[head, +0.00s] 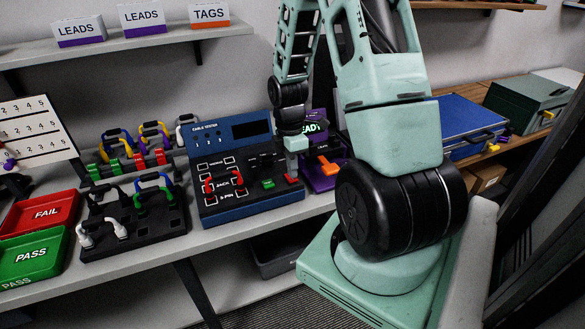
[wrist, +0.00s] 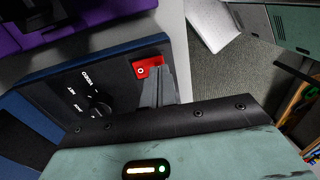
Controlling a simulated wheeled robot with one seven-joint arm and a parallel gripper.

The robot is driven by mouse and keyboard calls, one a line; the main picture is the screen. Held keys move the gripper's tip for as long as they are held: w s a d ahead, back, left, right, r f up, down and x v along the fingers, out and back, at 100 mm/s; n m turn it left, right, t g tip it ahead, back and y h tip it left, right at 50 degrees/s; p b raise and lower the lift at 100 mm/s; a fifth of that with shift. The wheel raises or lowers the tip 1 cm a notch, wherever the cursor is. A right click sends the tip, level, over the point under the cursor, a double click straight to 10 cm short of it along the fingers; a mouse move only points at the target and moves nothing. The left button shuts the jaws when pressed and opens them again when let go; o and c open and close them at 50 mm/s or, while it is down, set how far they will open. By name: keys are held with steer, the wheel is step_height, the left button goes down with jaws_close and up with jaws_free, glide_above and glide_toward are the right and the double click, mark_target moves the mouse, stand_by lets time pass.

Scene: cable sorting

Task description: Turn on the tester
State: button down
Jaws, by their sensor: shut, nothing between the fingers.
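The tester (head: 240,206) is a dark blue sloped box on the bench, marked CABLE TESTER. Its display (head: 251,129) is dark. A red lead (head: 223,183) sits on its socket panel and a green button (head: 268,184) is at its lower middle. A red switch (head: 292,179) is at its lower right; in the wrist view the red switch (wrist: 148,67) shows a white ring mark. My gripper (head: 292,164) is shut and empty, pointing down over the switch. In the wrist view its fingertips (wrist: 157,82) overlap the switch; whether they touch it is unclear.
A purple device (head: 321,179) with an orange lever and a READY sign stands close right of the tester. Left are a black rack (head: 135,228) of leads, a red FAIL tray (head: 42,213) and a green PASS tray (head: 34,257). A blue case (head: 455,118) lies right.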

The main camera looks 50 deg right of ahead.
steer(key=shift+f, duration=0.4)
steer(key=shift+s+f, duration=0.15)
steer(key=shift+f, duration=0.05)
stand_by(0.3)
steer(key=shift+w+d+r+p, duration=0.2)
steer(key=shift+w+d+p, duration=0.2)
steer(key=shift+w, duration=0.3)
steer(key=shift+r, duration=0.15)
